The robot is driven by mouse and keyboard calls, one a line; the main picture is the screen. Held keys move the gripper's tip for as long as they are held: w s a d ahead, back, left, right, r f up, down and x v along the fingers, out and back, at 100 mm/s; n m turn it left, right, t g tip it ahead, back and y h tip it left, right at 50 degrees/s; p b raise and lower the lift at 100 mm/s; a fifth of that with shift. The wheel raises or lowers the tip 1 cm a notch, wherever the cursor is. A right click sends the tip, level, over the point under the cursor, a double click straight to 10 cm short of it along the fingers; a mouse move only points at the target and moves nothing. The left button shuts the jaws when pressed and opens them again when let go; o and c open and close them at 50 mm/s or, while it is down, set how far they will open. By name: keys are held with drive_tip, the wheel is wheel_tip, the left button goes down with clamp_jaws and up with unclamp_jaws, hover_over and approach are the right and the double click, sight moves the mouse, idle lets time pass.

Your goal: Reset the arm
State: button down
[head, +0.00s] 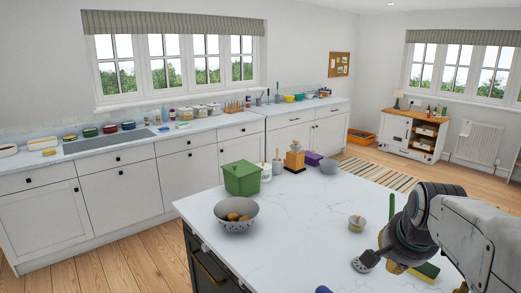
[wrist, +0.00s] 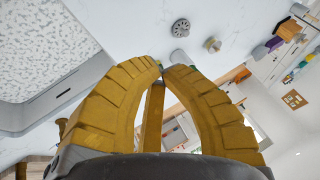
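A small grey perforated disc (wrist: 180,28) and a small bowl (wrist: 212,45) lie beyond the fingertips.
A grey colander (head: 236,216) with brown round items and a green lidded box (head: 241,178) stand on the island's left. The island's middle is clear.

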drive_tip(key=s+a+f+n, duration=0.2)
drive_tip(key=s+a+n, duration=0.1)
drive_tip(key=s, duration=0.4)
drive_tip(key=s+a+f+n+g+y, duration=0.1)
drive_tip(key=s+a+f+n, duration=0.1)
drive_tip(key=s+a+n, duration=0.2)
drive_tip(key=s+a+f+n, duration=0.2)
drive_tip(key=s+a+n, duration=0.1)
drive_tip(key=s, duration=0.6)
drive_tip(key=shift+s+a+f+n+y, duration=0.35)
drive_tip(key=shift+f+n+y, duration=0.05)
drive_tip(key=shift+n, duration=0.3)
drive_tip(key=shift+d, duration=0.15)
